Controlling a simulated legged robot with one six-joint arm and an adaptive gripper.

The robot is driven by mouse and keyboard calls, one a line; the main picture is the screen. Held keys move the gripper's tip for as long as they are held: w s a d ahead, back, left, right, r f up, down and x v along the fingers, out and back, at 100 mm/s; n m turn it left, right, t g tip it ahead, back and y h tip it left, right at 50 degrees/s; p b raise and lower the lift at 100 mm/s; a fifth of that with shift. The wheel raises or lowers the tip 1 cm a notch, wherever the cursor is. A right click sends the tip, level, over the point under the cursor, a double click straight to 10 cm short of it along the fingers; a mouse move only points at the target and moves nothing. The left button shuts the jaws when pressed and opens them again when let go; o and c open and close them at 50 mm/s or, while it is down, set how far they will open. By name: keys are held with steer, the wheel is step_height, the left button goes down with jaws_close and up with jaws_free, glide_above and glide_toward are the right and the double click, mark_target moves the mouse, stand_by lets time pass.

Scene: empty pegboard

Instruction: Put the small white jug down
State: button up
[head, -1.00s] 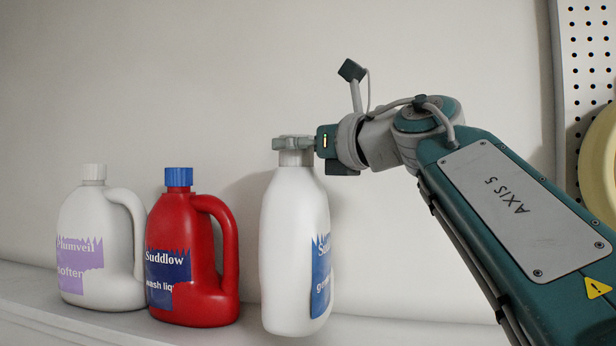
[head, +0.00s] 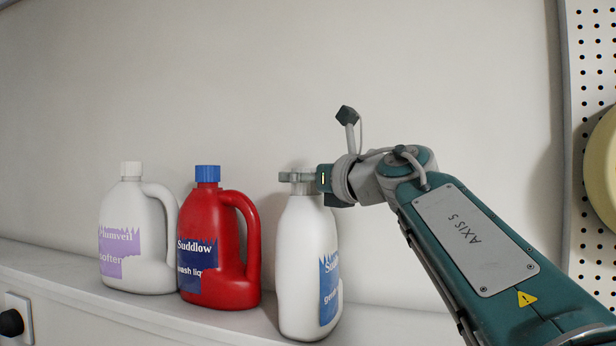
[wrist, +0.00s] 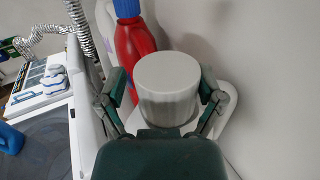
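The white jug (head: 306,258) with a blue label stands upright at the right end of a row of jugs. My gripper (head: 298,178) reaches in from the right and is shut around its top. In the wrist view, the fingers (wrist: 162,88) lie on both sides of the round pale cap (wrist: 168,82), and part of a white handle (wrist: 229,104) shows at the right. The jug's base is at the shelf (head: 150,308); I cannot tell whether it touches.
A red jug (head: 216,268) with a blue cap stands just left of the held jug. A white jug with a purple label (head: 130,272) stands farther left. The wall (head: 200,80) is close behind. A pegboard (head: 593,130) is at the right.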

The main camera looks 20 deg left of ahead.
steer(key=shift+a, duration=0.1)
steer(key=shift+d+r, duration=0.2)
steer(key=shift+d, duration=1)
steer(key=v, duration=1.1)
steer(key=shift+s, duration=0.2)
steer(key=shift+f, duration=0.1)
